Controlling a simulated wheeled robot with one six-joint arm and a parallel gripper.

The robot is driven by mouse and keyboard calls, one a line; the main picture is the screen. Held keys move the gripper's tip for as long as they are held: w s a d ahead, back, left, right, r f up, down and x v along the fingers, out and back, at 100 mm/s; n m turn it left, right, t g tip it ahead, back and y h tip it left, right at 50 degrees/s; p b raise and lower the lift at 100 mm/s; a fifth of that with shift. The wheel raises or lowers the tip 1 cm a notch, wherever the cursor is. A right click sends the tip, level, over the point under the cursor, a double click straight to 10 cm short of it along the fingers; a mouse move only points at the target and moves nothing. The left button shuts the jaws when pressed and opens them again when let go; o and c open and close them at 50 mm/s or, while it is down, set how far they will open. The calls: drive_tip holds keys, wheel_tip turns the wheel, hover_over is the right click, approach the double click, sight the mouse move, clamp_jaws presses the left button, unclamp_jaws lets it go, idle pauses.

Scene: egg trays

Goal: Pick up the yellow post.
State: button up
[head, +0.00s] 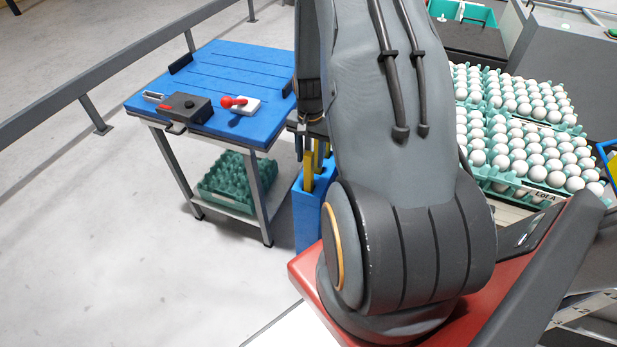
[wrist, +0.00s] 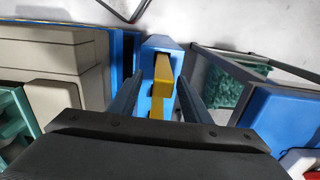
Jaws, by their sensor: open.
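The yellow post (head: 308,170) stands in a blue holder (head: 308,215), partly hidden by my arm in the head view. In the wrist view the yellow post (wrist: 162,75) runs down the middle from the blue holder (wrist: 160,44). My gripper (wrist: 159,82) is open, with one dark finger on each side of the post and visible gaps between. In the head view my gripper (head: 308,146) is at the top of the holder, mostly hidden behind my arm. I cannot tell whether a finger touches the post.
A blue-topped table (head: 222,80) stands left of the holder, bearing a dark box (head: 185,107) and a red-knobbed white device (head: 245,106). A green tray (head: 225,175) lies on its lower shelf. Egg trays (head: 510,190) lie to the right. Open floor is at left.

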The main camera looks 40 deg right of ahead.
sight(309, 168)
drive_tip(key=shift+w+a+f+p, duration=0.15)
drive_tip(key=shift+f+p, duration=0.75)
drive_tip(key=shift+f, duration=1.8)
clamp_jaws()
drive_tip(key=shift+r, duration=0.1)
